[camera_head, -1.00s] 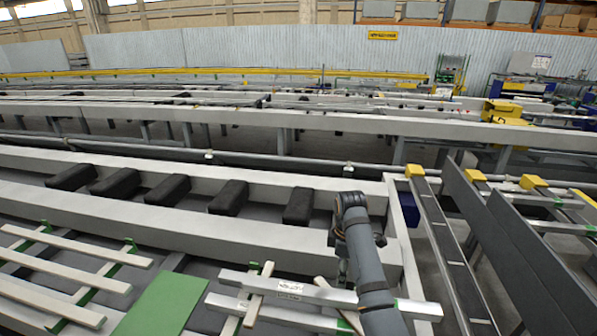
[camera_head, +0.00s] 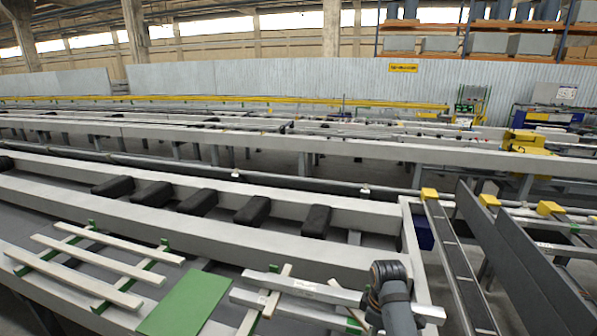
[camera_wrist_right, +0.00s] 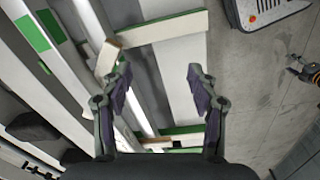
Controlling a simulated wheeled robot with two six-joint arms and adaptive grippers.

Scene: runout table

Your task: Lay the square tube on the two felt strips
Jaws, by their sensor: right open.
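Two pale metal square tubes lie side by side at the near edge: the back one (camera_head: 312,289) with a label, and the front one (camera_head: 275,307). Wooden battens with green on them, one on the left (camera_head: 264,312) and one on the right, cross them; the green is probably the felt, but I cannot tell for sure. In the right wrist view, a batten with a green edge (camera_wrist_right: 160,29) lies ahead of my right gripper (camera_wrist_right: 158,78). The gripper is open, with nothing between its fingers. In the head view my right arm hides part of the tubes. My left gripper is not in view.
A green mat (camera_head: 188,303) lies left of the tubes. Further left, pale slats (camera_head: 98,258) rest across green-edged bars. Black blocks (camera_head: 198,202) stand in the trough behind. Dark rails with yellow caps (camera_head: 429,193) are to the right.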

